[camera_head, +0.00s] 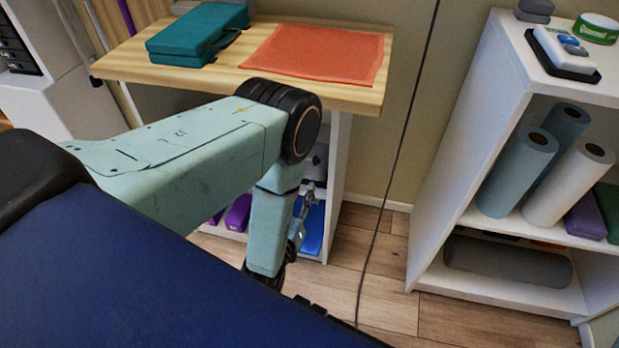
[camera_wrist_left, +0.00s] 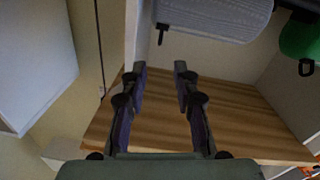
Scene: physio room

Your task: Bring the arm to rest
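My left arm comes in from the left in the head view and bends down at a black elbow joint. My left gripper (camera_head: 304,208) is partly hidden behind my forearm, low in front of the white unit under the wooden table (camera_head: 215,78). In the left wrist view, the two dark fingers of my left gripper (camera_wrist_left: 160,73) stand apart with nothing between them. A wood-grained surface (camera_wrist_left: 235,115) lies behind the fingers. My right gripper is in neither view.
A teal case (camera_head: 190,40) and an orange mat (camera_head: 318,55) lie on the table. A white shelf (camera_head: 460,150) with several rolls stands at the right. A dark cord (camera_head: 398,150) hangs between them. A blue padded surface (camera_head: 150,285) fills the lower left.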

